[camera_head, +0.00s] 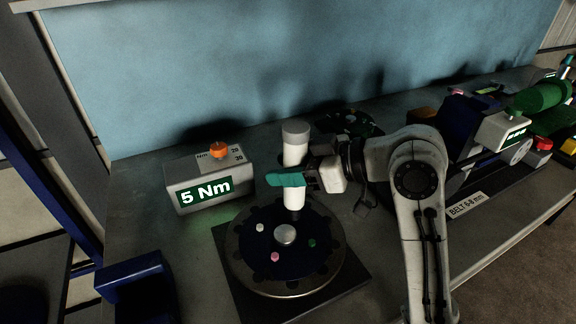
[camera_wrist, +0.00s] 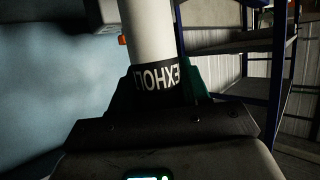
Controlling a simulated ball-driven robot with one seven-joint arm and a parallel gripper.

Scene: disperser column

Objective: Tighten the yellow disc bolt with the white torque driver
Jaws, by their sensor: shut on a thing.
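The white torque driver (camera_head: 295,154) stands nearly upright over the far part of the dark disc (camera_head: 262,272). My gripper (camera_head: 290,179), with teal fingers, is shut around its shaft. In the wrist view, the driver (camera_wrist: 149,28) rises from between my gripper's fingers (camera_wrist: 155,92), with a black lettered band at the grip. The driver's dark lower end is close to the disc face; I cannot tell whether it touches a bolt. White (camera_head: 260,227), pink (camera_head: 275,257) and green (camera_head: 312,243) bolt heads show around the silver hub (camera_head: 286,235). No yellow bolt is visible.
A grey box (camera_head: 180,198) reading "5 Nm", with an orange knob (camera_head: 219,149), stands left of the driver. A blue block (camera_head: 137,280) is at front left. Belt machinery (camera_head: 478,140) stands right of my arm. Another dark disc (camera_head: 358,121) lies behind.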

